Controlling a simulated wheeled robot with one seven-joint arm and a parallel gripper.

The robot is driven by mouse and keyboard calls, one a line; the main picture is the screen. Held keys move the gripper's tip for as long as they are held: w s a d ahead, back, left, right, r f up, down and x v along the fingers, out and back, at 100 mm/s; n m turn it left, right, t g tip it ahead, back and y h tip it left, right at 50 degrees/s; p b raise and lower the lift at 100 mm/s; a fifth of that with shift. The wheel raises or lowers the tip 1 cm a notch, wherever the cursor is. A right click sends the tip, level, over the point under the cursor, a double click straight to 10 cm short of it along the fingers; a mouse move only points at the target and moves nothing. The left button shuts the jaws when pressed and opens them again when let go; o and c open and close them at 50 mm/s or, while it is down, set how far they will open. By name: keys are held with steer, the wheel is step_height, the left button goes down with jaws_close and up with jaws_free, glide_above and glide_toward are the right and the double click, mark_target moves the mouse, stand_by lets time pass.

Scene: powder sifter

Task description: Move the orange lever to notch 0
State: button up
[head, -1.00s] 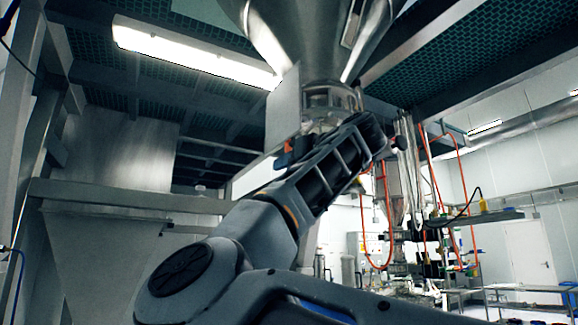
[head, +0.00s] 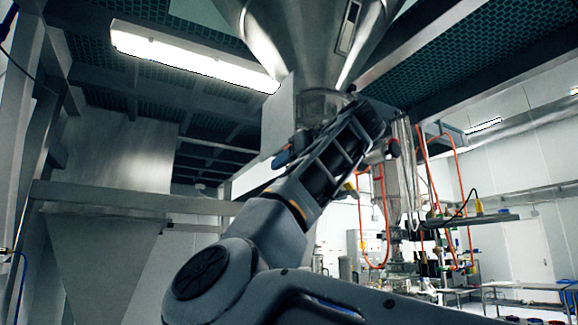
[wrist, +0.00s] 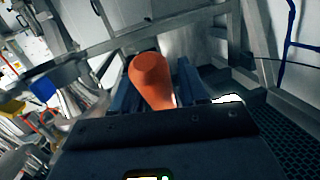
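The orange lever (wrist: 152,80) shows in the wrist view as a rounded knob on a thick stem. It stands between the two dark blue fingers of my gripper (wrist: 157,88), one on each side. The fingers lie close to the stem; whether they press on it is unclear. In the head view my gripper (head: 284,158) shows only as a small blue part behind my arm, below the hopper outlet.
A large steel hopper (head: 310,38) hangs above my arm, with a clear-looking outlet collar (head: 322,104) below it. A grey panel (head: 277,120) stands left of the outlet. Metal frame beams (head: 125,196) cross the left side. Orange hoses (head: 383,215) hang to the right.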

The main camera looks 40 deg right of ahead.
steer(key=shift+o, duration=0.7)
steer(key=shift+s, duration=0.3)
steer(key=s+r+b, duration=0.1)
steer(key=s+b, duration=0.1)
steer(key=s, duration=0.5)
steer(key=shift+a, duration=0.4)
steer(key=shift+s+d, duration=0.1)
